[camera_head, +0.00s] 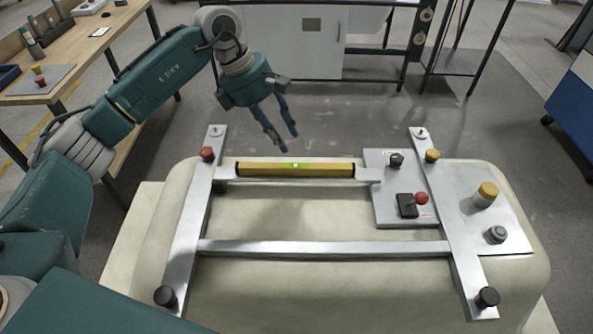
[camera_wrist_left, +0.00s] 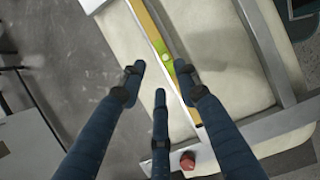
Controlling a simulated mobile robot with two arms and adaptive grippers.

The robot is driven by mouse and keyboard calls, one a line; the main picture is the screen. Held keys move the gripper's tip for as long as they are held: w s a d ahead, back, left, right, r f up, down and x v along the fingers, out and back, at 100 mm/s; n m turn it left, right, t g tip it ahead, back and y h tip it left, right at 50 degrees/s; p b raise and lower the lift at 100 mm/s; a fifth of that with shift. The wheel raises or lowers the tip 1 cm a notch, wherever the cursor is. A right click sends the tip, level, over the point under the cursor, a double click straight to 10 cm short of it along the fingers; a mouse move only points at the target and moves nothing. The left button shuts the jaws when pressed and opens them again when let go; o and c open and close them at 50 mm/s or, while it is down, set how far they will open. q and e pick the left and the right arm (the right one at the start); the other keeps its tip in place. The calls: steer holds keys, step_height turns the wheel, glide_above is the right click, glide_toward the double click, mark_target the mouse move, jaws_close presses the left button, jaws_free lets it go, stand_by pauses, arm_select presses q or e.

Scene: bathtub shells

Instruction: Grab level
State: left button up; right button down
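The level is a long yellow bar with a green vial. In the head view the level (camera_head: 320,170) lies along the rear bar of the metal frame (camera_head: 320,249), on top of the pale tub shell. In the wrist view the level (camera_wrist_left: 148,28) runs diagonally from the top towards the lower right. My left gripper (camera_head: 288,143) hangs above and behind the level's middle, fingers pointing down. In the wrist view its blue fingers (camera_wrist_left: 160,84) are spread and empty, with the right fingertip overlapping the level's picture. My right gripper is not in view.
A red knob (camera_head: 207,153) stands at the frame's rear left corner. A metal plate with a joystick (camera_head: 421,198) and a yellow knob (camera_head: 487,190) lie to the right. Black knobs (camera_head: 165,296) mark the front corners. A wooden workbench (camera_head: 95,52) stands at the left.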

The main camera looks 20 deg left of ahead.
mark_target(294, 163)
arm_select(q)
steer(key=x, duration=0.1)
steer(key=b+x, duration=0.1)
steer(key=x, duration=0.1)
steer(key=shift+s, duration=0.3)
steer(key=shift+w+d+f+b, duration=0.1)
steer(key=shift+f+b, duration=0.1)
steer(key=shift+f, duration=0.15)
steer(key=shift+w+d+f+b, duration=0.1)
steer(key=shift+w+f+b, duration=0.1)
steer(key=shift+f, duration=0.1)
steer(key=x, duration=0.1)
steer(key=b+x, duration=0.1)
steer(key=x, duration=0.1)
steer(key=b+x, duration=0.1)
steer(key=shift+s+a+f, duration=0.1)
steer(key=shift+a+f, duration=0.15)
steer(key=shift+f, duration=0.05)
steer(key=shift+d+f, duration=0.1)
steer(key=shift+f, duration=0.1)
steer(key=shift+r, duration=0.1)
jaws_close()
